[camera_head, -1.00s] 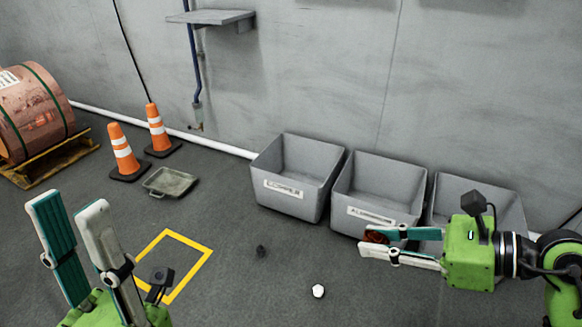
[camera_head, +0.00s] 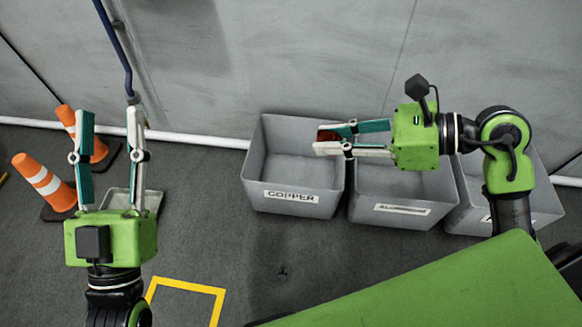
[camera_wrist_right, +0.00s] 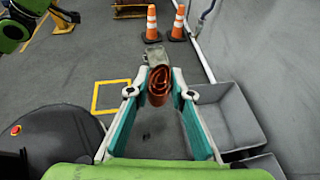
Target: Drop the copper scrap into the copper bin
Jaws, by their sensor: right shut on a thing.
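My right gripper (camera_head: 318,139) is shut on the copper scrap (camera_head: 328,135), a reddish-brown coil that also shows between the fingertips in the right wrist view (camera_wrist_right: 159,85). In the head view the scrap appears over the right edge of the copper bin (camera_head: 258,165), a grey open bin labelled COPPER. The bin's visible inside looks empty. How high the scrap is above the rim is hard to tell. My left gripper (camera_head: 110,118) is open and empty at the left, its fingers pointing up the picture.
The aluminium bin (camera_head: 400,220) stands right of the copper bin, with a third grey bin (camera_head: 540,210) beyond. Two orange cones (camera_head: 42,180) and a grey tray (camera_head: 118,200) are at the left. A yellow floor square (camera_head: 190,287) lies in front; a wall runs behind the bins.

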